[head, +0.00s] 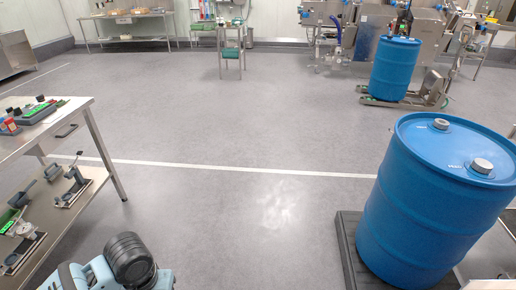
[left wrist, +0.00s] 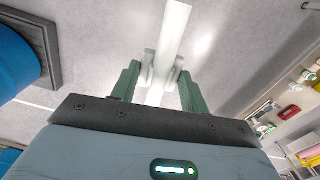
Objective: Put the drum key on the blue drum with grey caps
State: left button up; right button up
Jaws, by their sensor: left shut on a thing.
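The blue drum with grey caps (head: 425,215) stands upright at the right of the head view, with two grey caps on its top. My left gripper (left wrist: 162,75) shows in the left wrist view, with green fingers shut on a long pale bar (left wrist: 171,32), which looks like the drum key. The bar sticks out past the fingers over the floor. In the head view only part of my left arm shows at the bottom, and neither the gripper nor the key is visible. My right gripper is in neither view.
The near drum stands on a dark pallet (head: 348,250). Another blue drum (head: 395,70) is on a pallet jack (head: 435,92) at the back right. A steel table with a lower shelf (head: 90,178) holds tools at the left. The grey floor between is clear.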

aim_at(471, 147)
jog(key=i+z, duration=0.1)
jog(key=i, duration=1.05)
jog(key=i+z, duration=0.1)
jog(key=i, duration=1.1)
jog(key=i+z, duration=0.15)
jog(key=z, duration=4.3)
jog(key=j, duration=0.15)
